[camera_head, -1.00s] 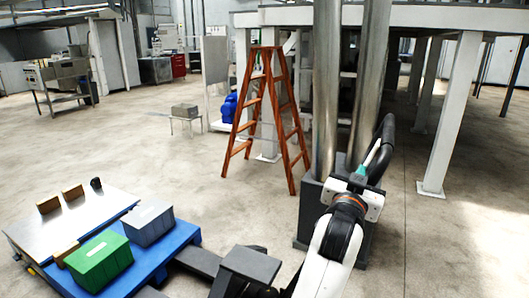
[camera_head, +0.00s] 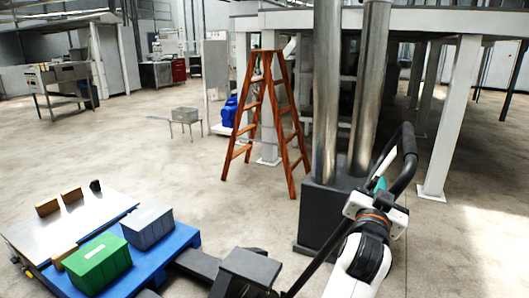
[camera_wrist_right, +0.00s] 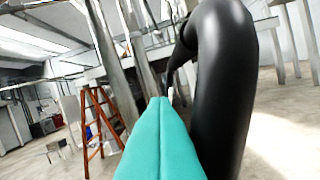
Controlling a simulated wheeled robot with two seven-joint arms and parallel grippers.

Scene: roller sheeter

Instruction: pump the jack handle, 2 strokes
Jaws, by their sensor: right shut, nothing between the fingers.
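The jack handle is a black bar ending in a thick curved grip (camera_head: 408,165). Its shaft (camera_head: 318,264) slants from the lower middle up to the right in the head view. My right gripper (camera_head: 379,183), with teal fingers, is beside the grip, on its left. In the right wrist view, the teal fingers (camera_wrist_right: 160,112) are together with nothing between them. The black grip (camera_wrist_right: 225,85) rises close along their right side; I cannot tell whether they touch it. My left gripper is not in view.
A blue pallet (camera_head: 178,250) at lower left carries a green bin (camera_head: 98,262), a grey bin (camera_head: 148,223) and small blocks. A dark pedestal (camera_head: 318,212) with metal columns stands behind my right arm. An orange ladder (camera_head: 293,150) stands behind. Floor at left is open.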

